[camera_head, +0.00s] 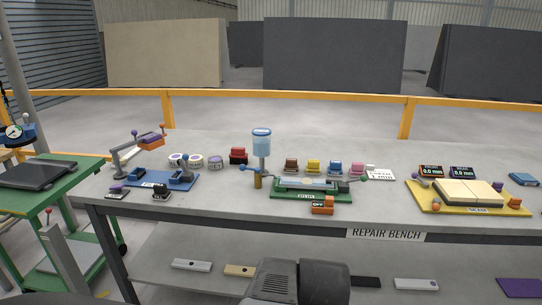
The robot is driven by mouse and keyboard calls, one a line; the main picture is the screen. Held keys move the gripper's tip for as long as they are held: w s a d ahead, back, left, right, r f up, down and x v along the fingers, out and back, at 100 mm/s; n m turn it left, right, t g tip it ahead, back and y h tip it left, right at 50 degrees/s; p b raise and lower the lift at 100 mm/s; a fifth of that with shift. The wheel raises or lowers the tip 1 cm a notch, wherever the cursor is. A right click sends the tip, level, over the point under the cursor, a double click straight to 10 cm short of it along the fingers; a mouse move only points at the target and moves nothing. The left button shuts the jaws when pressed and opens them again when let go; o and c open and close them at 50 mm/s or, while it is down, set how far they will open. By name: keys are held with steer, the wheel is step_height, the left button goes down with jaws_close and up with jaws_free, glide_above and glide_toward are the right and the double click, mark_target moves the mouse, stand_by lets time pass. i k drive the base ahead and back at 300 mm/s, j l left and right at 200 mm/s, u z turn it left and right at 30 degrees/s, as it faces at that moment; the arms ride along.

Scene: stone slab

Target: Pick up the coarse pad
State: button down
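Several small pads or blocks stand in a row on the grey repair bench (370,215). They include a brown block (291,165), a yellow block (313,167), a blue block (335,168) and a pink block (357,169). Left of them is a red block (238,155). Further left are round pieces with pale printed tops, a first (176,159), a second (195,161) and a third (215,163). Their print is too small to read, so I cannot tell which thing is the coarse pad. My gripper's fingers are not visible; a dark part of my own body fills the bottom centre.
A blue fixture (160,180) is left, a yellow fixture (430,207) right. An orange block (323,206) sits near the front edge. A green cart (62,190) stands left.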

mark_target(291, 167)
steer(key=i+l+u, duration=0.2)
steer(key=i, duration=0.3)
steer(key=i+l+u, duration=0.2)
steer(key=i, duration=0.25)
steer(key=i+l+u, duration=0.2)
steer(key=i, duration=0.3)
